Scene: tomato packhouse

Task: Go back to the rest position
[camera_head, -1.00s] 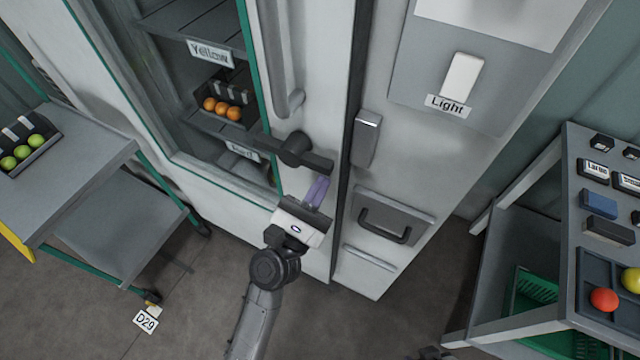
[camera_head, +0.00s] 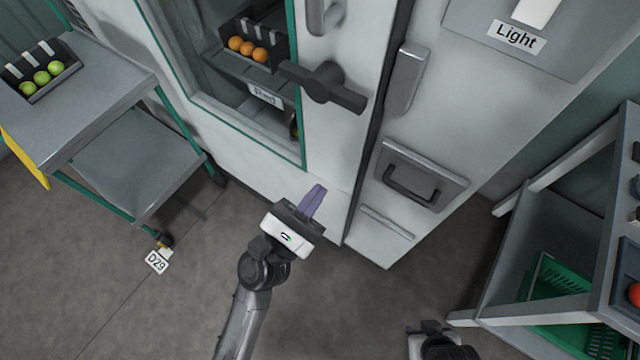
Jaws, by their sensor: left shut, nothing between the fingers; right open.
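My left gripper (camera_head: 313,202) has purple fingers, which are shut with nothing between them. It is in front of the lower part of the white cabinet door (camera_head: 335,195), below and apart from the dark lever handle (camera_head: 325,85). Its arm comes up from the bottom edge. Part of my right gripper (camera_head: 442,344) shows at the bottom edge, low over the floor; it is open, and most of it is cut off by the frame.
A trolley (camera_head: 95,105) at left carries a tray of green tomatoes (camera_head: 42,77). Orange tomatoes (camera_head: 247,49) sit behind the cabinet's glass. A panel with a recessed handle (camera_head: 410,185) is right of the door. A bench (camera_head: 615,180) with a green crate (camera_head: 550,285) stands at right. Floor between is clear.

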